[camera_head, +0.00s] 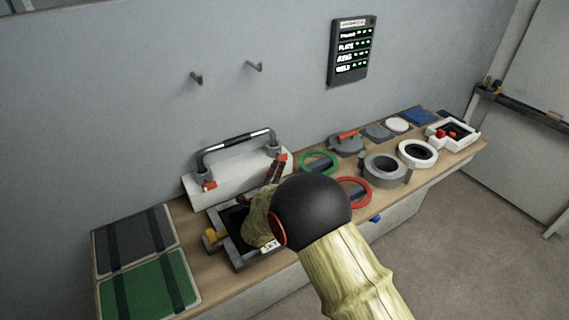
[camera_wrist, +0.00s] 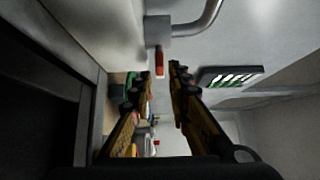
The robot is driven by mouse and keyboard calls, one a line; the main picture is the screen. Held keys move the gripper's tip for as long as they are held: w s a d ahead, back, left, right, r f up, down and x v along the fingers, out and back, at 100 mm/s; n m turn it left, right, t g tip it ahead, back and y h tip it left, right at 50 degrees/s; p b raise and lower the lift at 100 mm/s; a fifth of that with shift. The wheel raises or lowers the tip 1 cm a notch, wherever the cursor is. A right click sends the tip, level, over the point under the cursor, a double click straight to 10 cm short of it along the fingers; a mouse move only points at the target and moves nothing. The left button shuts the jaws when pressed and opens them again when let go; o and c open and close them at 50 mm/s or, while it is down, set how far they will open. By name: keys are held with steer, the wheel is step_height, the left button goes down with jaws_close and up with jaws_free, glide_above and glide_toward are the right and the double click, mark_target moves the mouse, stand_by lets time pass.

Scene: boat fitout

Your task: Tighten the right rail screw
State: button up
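A grey and black grab rail (camera_head: 237,141) stands on a white block (camera_head: 232,178) against the wall. A red-orange screw (camera_head: 209,186) shows at its left foot. The right rail screw (camera_head: 283,157), also red-orange, sits at the right foot. In the wrist view the right screw (camera_wrist: 159,63) hangs below the grey rail foot (camera_wrist: 158,30). My gripper (camera_head: 276,170) is just in front of the right foot. In the wrist view my gripper (camera_wrist: 160,76) is open, its fingertips apart with the screw showing in line with the gap. Contact with the screw cannot be told.
A grey tray (camera_head: 243,263) with a yellow part lies below my arm. Green (camera_head: 319,162) and red (camera_head: 353,190) rings, a grey ring (camera_head: 385,168) and a white ring (camera_head: 417,153) stand to the right. A status panel (camera_head: 352,51) and two hooks are on the wall.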

mark_target(282, 159)
steer(key=w, duration=0.2)
steer(key=w+b, duration=0.1)
steer(key=w, duration=0.1)
steer(key=shift+d+f, duration=0.15)
steer(key=shift+d, duration=0.25)
steer(key=shift+w+d+b, duration=0.15)
steer(key=shift+w+b, duration=0.25)
steer(key=shift+w, duration=0.4)
steer(key=shift+c, duration=1.3)
jaws_close()
